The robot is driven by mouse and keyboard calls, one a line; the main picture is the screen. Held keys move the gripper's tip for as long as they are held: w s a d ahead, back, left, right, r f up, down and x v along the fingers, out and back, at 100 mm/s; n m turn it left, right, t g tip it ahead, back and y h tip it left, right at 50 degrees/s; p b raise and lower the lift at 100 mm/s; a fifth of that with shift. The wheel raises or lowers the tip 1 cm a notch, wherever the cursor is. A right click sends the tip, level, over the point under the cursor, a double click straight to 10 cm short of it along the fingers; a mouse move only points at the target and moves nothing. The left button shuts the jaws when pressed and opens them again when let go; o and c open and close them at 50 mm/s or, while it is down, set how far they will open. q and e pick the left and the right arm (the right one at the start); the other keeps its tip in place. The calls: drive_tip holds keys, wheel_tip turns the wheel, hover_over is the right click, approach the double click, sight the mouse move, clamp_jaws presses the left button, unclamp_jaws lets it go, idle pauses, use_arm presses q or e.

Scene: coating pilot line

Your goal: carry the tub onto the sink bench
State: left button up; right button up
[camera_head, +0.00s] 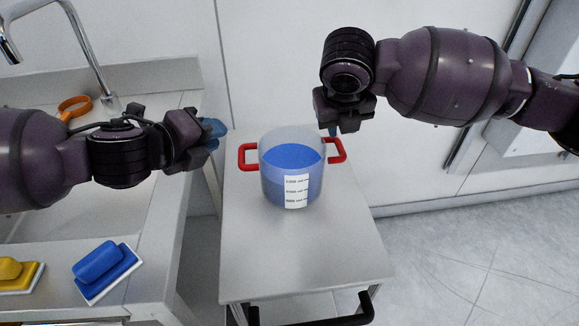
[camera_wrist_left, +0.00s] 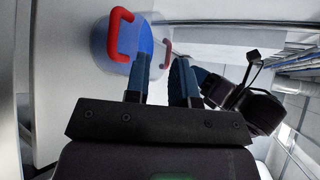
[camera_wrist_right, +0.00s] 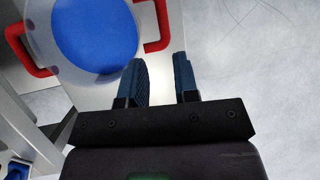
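A clear tub (camera_head: 268,187) with blue liquid, a white scale label and two red handles stands upright on a small light-grey cart top (camera_head: 250,270). The tub also shows in the left wrist view (camera_wrist_left: 98,42) and the right wrist view (camera_wrist_right: 95,35). My left gripper (camera_head: 218,128) is left of and behind the left handle, apart from it; its fingers are open and empty (camera_wrist_left: 165,75). My right gripper (camera_head: 330,128) is just above and behind the right handle, its fingers open and empty (camera_wrist_right: 160,75). The sink bench (camera_head: 150,245) is at the left.
On the bench's front lie a blue block on a white pad (camera_head: 100,268) and a yellow one (camera_head: 18,272). A faucet (camera_head: 95,60) and an orange ring-shaped item (camera_head: 74,106) are at the back. A narrow gap separates bench and cart. The cart top around the tub is clear.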

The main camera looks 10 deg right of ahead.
sight(241, 155)
use_arm(q)
drive_tip(key=shift+a+r, duration=0.1)
drive_tip(key=shift+r, duration=0.05)
use_arm(e)
drive_tip(key=shift+d+r, duration=0.15)
drive_tip(key=shift+r, duration=0.1)
